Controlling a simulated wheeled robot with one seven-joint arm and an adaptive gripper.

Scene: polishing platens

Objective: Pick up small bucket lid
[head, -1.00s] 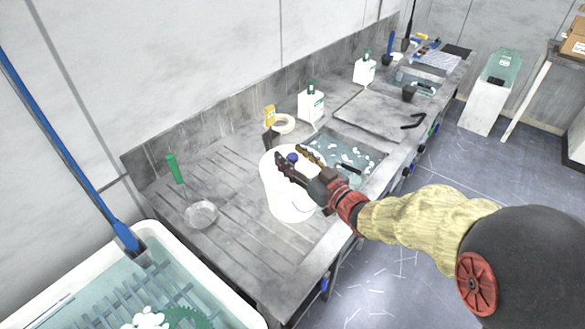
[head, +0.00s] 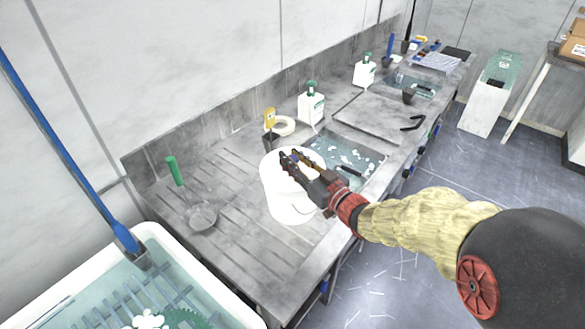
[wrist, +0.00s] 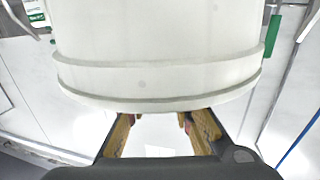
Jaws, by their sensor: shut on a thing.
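The white bucket (head: 290,205) stands upright on the grey drainboard, with its white lid (head: 272,160) on top. The lid looks level and touches the bucket.
A strainer (head: 202,217) with a green handle lies left of the bucket. A yellow-topped item (head: 269,122), a white ring (head: 281,126) and a white bottle (head: 311,106) stand behind. A water-filled sink (head: 345,150) is just right. A white tub (head: 235,295) is front left.

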